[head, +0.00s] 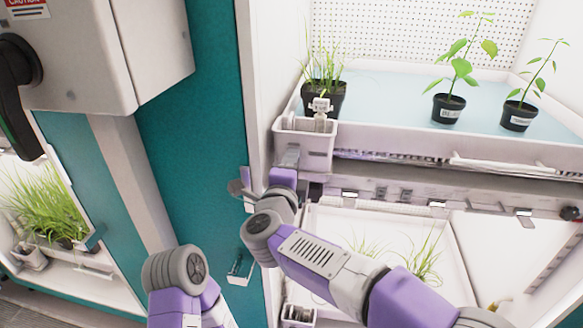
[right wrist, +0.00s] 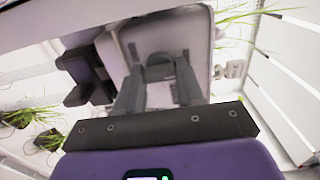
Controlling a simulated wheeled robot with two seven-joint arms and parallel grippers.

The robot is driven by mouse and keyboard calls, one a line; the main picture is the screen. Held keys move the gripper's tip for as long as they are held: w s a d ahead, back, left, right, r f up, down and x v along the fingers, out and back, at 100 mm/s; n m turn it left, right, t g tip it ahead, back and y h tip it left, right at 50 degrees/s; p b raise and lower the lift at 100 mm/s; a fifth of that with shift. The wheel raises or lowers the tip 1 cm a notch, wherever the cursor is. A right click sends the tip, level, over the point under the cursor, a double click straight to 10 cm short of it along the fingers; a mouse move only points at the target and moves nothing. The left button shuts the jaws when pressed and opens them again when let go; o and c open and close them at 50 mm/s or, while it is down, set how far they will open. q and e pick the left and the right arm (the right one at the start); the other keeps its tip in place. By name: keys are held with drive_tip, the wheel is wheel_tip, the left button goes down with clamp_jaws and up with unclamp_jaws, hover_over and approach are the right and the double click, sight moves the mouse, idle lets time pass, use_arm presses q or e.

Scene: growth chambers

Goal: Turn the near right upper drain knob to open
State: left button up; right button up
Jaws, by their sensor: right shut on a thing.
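My right gripper (head: 289,155) is up against the front of this box. In the right wrist view its two fingers (right wrist: 160,88) are shut on a grey knob (right wrist: 160,68) on the face of the box. The knob's turn angle is hard to read, and in the head view the gripper hides it. My left arm shows at the lower left, but its gripper is out of view.
The upper tray (head: 392,108) holds several potted plants; the grass pot (head: 325,95) stands closest to the box. A lower tray (head: 330,225) with seedlings lies below, partly behind my right arm. A teal door frame (head: 195,120) and a grey cabinet (head: 85,60) stand at left.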

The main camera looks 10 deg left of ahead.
drive_tip(key=o, duration=1)
drive_tip(key=shift+o, duration=0.2)
drive_tip(key=s, duration=0.7)
drive_tip(key=shift+s+p, duration=0.3)
drive_tip(key=shift+p, duration=0.1)
